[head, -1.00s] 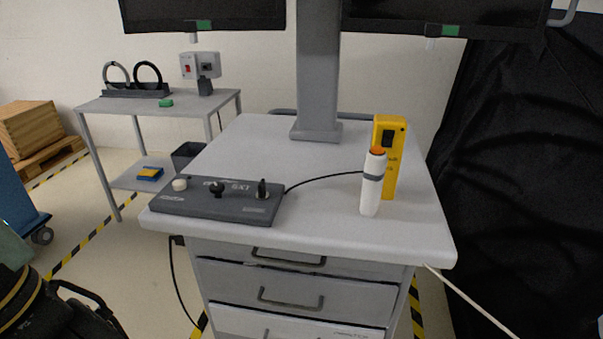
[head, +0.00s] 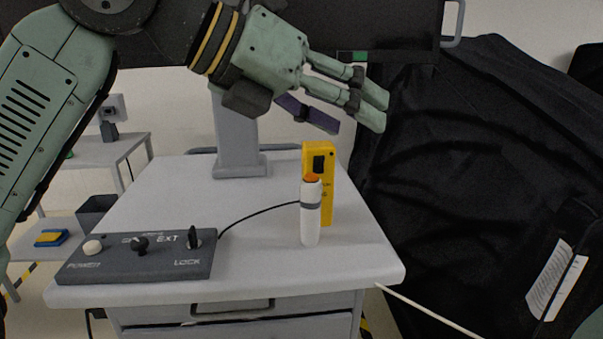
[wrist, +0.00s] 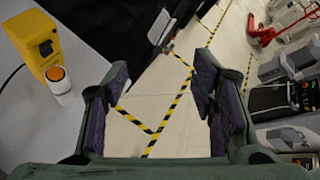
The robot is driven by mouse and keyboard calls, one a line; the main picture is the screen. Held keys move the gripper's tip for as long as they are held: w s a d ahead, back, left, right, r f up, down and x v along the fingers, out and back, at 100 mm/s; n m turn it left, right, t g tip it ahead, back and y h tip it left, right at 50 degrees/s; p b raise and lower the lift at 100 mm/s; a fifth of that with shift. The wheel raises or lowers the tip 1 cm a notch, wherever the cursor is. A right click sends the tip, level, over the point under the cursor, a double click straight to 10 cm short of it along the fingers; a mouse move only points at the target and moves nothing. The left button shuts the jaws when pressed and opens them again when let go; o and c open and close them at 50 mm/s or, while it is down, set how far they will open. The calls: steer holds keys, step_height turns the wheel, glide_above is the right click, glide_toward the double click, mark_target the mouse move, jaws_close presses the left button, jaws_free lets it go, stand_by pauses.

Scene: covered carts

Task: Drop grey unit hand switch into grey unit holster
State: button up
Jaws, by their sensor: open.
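The hand switch, a white stick with an orange top and a grey band (head: 310,215), stands upright on the cart top, close in front of a yellow box (head: 324,185). A thin black cable runs from the grey unit (head: 140,262) to behind the stick. The stick also shows at the left of the wrist view (wrist: 58,82), outside my fingers. My gripper (head: 358,112) is above and to the right of the stick, apart from it, open and empty, its fingers pointing right and down. In the wrist view (wrist: 160,78) only floor shows between the fingers.
The stick stands on the white cart top (head: 255,235), near its right side. A monitor column (head: 238,140) rises at the back. A black cover (head: 460,190) hangs to the right. A side table (head: 105,150) stands at left. The middle of the cart top is clear.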

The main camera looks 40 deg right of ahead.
mark_target(309, 185)
steer(key=w+f+n+t+y, duration=0.1)
steer(key=w+f+t+y, duration=0.1)
steer(key=w+f, duration=0.1)
steer(key=w+d+f+n+t+y, duration=0.1)
steer(key=w+f+n+t+y, duration=0.1)
steer(key=w+f+y, duration=0.1)
steer(key=w+f+n+t+y, duration=0.1)
steer(key=w+f+t+y, duration=0.1)
steer(key=f, duration=0.3)
steer(key=shift+w+d+f+y, duration=0.25)
steer(key=shift+w+d+y, duration=0.2)
steer(key=shift+w, duration=0.25)
steer(key=shift+d+p+x, duration=0.25)
steer(key=shift+x, duration=1.2)
steer(key=shift+d+p+x, duration=0.25)
steer(key=shift+x, duration=1.2)
steer(key=shift+r, duration=0.2)
steer(key=shift+c, duration=0.4)
jaws_close()
